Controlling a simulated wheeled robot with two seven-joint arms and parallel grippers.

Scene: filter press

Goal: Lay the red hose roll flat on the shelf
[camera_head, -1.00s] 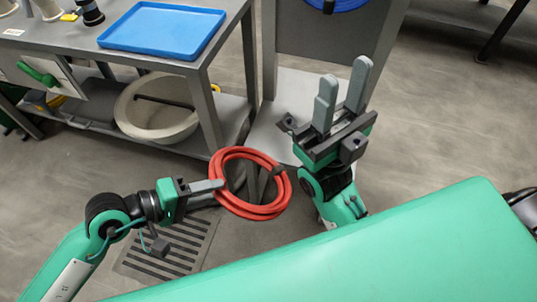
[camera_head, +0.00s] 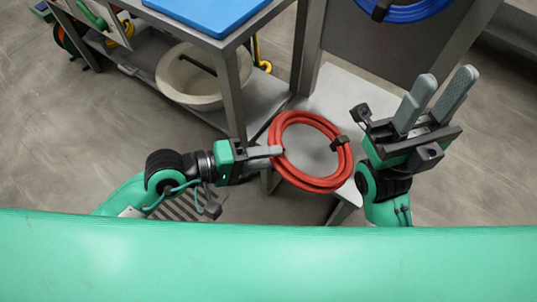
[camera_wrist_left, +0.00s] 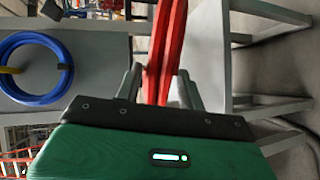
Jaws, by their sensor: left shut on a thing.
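The red hose roll (camera_head: 325,185) is a coiled ring with a black strap on its right side. My left gripper (camera_head: 277,151) is shut on the left side of the ring. In the left wrist view the red hose roll (camera_wrist_left: 165,60) runs between the two fingers of my left gripper (camera_wrist_left: 158,92). In the head view the roll overlaps the near part of a pale grey shelf (camera_head: 345,92); I cannot tell whether it touches it. My right gripper (camera_head: 435,100) points up to the right of the roll, its two fingers apart and empty.
A blue hose roll (camera_head: 410,12) hangs on the grey panel behind the shelf; it also shows in the left wrist view (camera_wrist_left: 62,68). A table with a blue tray (camera_head: 205,12) stands at the left, a round beige basin (camera_head: 195,88) on its lower shelf. A table leg (camera_head: 236,100) stands close to my left gripper.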

